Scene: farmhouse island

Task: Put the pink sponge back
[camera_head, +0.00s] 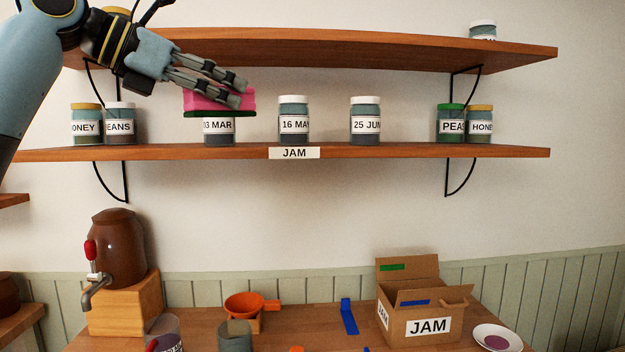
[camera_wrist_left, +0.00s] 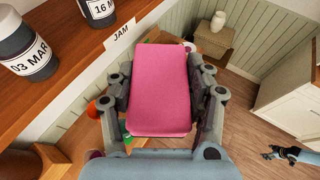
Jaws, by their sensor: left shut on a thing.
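The pink sponge (camera_head: 220,97) has a dark green underside and shows in front of the upper part of the 03 MAR jar (camera_head: 219,129) in the head view. My left gripper (camera_head: 240,92) is shut on it, with fingers reaching in from the upper left. In the left wrist view the pink face of the sponge (camera_wrist_left: 160,90) fills the space between the two fingers (camera_wrist_left: 160,108). There it is beside the shelf edge, apart from the jars. A small light-blue and black part at the lower right, seemingly my right gripper (camera_wrist_left: 269,153), is too small to read.
The lower shelf (camera_head: 400,153) carries several labelled jars, with bare gaps between them. An upper shelf (camera_head: 350,46) is above. On the counter below stand a brown dispenser (camera_head: 118,250), an orange strainer (camera_head: 244,303), a JAM box (camera_head: 425,310) and a small plate (camera_head: 497,338).

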